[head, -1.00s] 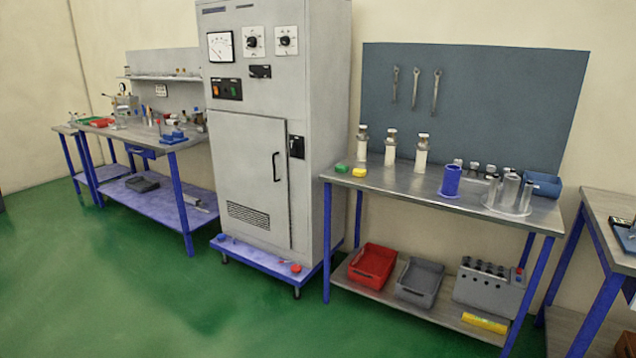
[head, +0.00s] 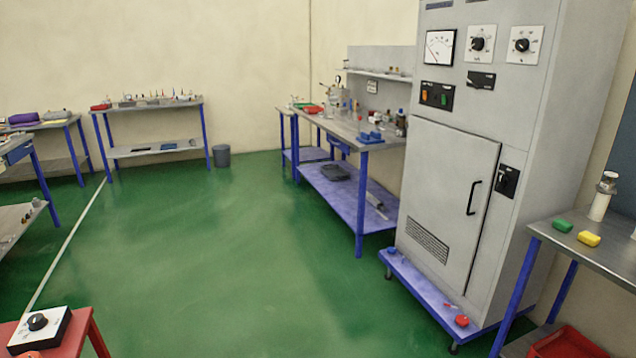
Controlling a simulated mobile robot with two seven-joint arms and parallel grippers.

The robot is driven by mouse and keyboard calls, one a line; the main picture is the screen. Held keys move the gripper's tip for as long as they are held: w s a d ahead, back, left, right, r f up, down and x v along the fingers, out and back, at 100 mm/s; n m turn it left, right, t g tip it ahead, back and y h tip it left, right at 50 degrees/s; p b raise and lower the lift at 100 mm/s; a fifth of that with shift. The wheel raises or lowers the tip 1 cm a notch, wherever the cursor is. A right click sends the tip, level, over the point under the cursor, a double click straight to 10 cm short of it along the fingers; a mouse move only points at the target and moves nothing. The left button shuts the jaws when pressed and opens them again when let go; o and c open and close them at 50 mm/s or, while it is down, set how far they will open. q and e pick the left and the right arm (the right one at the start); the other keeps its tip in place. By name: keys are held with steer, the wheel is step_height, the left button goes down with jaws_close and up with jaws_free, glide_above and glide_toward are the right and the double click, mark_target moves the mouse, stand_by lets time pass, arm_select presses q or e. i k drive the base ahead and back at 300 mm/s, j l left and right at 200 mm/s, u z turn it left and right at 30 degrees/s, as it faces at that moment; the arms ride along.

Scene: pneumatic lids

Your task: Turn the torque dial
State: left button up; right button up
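Several dials show, and I cannot tell from their markings which is the torque dial. A white box with a black knob (head: 38,322) sits on a red table at the bottom left. Two white-faced dials with black knobs, a left one (head: 479,44) and a right one (head: 523,45), are high on the front of a tall grey cabinet (head: 455,170). Neither of my grippers is in view.
The grey cabinet stands on a blue wheeled base (head: 430,292). A workbench (head: 345,133) with blue legs is left of it, and another bench (head: 590,240) is at the right edge. Green floor (head: 210,260) lies open in the middle. A grey bin (head: 221,156) stands at the back.

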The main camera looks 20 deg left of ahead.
mark_target(37, 321)
steer(key=i+u, duration=0.15)
steer(key=u, duration=0.3)
steer(key=i+u, duration=0.15)
steer(key=u, duration=0.3)
steer(key=i+l+u, duration=0.1)
steer(key=u, duration=0.35)
steer(key=i+l+u, duration=0.15)
steer(key=u, duration=0.3)
steer(key=i+l+u, duration=0.1)
steer(key=u, duration=0.35)
steer(key=l+u, duration=0.25)
steer(key=u, duration=0.2)
steer(key=i+l+u, duration=0.15)
steer(key=u, duration=0.2)
steer(key=i+l+u, duration=0.1)
steer(key=l+u, duration=0.55)
steer(key=i+j, duration=0.05)
steer(key=j, duration=0.05)
